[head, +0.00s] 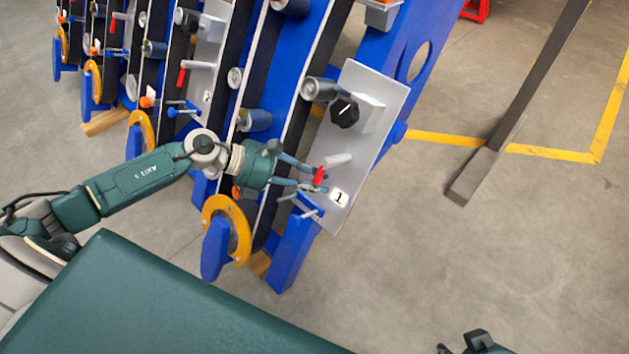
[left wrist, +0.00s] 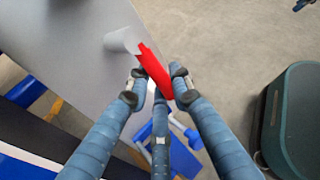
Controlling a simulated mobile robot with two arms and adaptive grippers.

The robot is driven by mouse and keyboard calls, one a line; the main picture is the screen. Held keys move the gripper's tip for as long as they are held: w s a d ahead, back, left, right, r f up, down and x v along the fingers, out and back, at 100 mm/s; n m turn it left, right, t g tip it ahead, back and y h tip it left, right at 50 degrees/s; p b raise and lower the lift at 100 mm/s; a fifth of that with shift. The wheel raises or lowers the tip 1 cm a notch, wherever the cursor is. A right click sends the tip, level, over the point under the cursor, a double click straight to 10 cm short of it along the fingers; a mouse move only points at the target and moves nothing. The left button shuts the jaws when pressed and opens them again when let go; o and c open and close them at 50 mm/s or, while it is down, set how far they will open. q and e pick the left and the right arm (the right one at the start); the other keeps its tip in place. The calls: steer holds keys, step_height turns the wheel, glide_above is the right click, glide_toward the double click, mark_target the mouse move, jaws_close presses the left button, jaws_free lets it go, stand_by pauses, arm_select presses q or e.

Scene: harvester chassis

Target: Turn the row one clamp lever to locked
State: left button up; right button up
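The row one clamp lever (head: 319,175) is a short red handle on a light grey plate (head: 362,80), by a label marked 1 (head: 340,198). A pale round post (head: 338,160) sits beside it. My left gripper (head: 312,180) is at the lever. In the left wrist view, the red lever (left wrist: 153,70) lies between two blue fingertips of the gripper (left wrist: 158,85), with narrow gaps seeming to show at its sides. A third finger is below. Part of what seems to be my right gripper (head: 478,345) shows at the bottom edge; its fingers are unclear.
A black knob (head: 344,112) stands higher on the plate. Blue row units (head: 290,250) with orange discs (head: 228,228) line up to the left. A dark post (head: 520,110) stands on open grey floor to the right.

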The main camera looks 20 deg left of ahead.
arm_select(q)
steer(key=o, duration=0.4)
steer(key=shift+c, duration=0.2)
steer(key=shift+s+a, duration=0.1)
steer(key=v, duration=1.1)
steer(key=shift+a+r, duration=0.25)
steer(key=shift+a, duration=0.1)
steer(key=shift+s, duration=0.1)
